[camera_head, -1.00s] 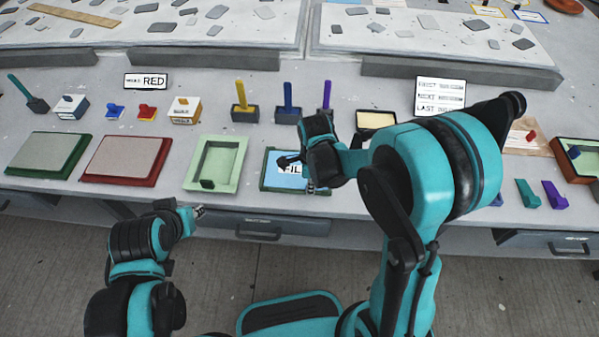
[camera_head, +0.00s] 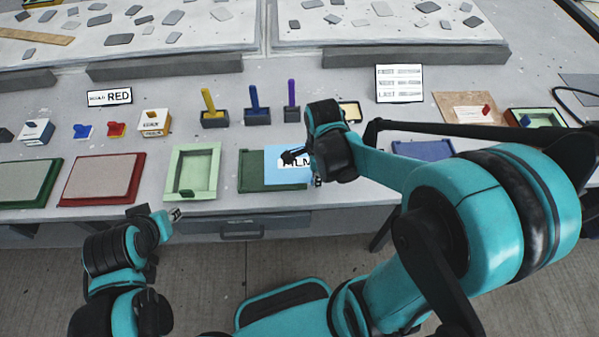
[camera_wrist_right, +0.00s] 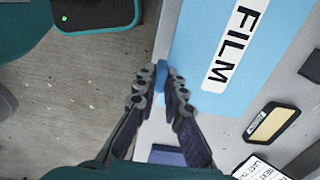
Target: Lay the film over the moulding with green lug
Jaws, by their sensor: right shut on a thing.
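The blue film (camera_head: 285,163), lettered FILM, lies over the right part of a dark green pad (camera_head: 251,172) in the head view. My right gripper (camera_head: 317,180) is at the film's right edge. In the right wrist view my right gripper (camera_wrist_right: 164,84) is shut on a small blue tab at the edge of the film (camera_wrist_right: 195,50). Left of the pad is a pale green tray-shaped moulding (camera_head: 196,160) with a small dark lug at its front; the lug's exact colour is hard to tell. My left gripper (camera_head: 176,214) is in front of the table, away from the film; its fingers are too small to read.
A red-framed board (camera_head: 70,202) and a green-framed board (camera_head: 8,204) lie to the left. Several coloured-handled tools stand behind the film, including a yellow one (camera_head: 209,102). A card (camera_head: 399,84) and a brown board (camera_head: 463,107) are at right.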

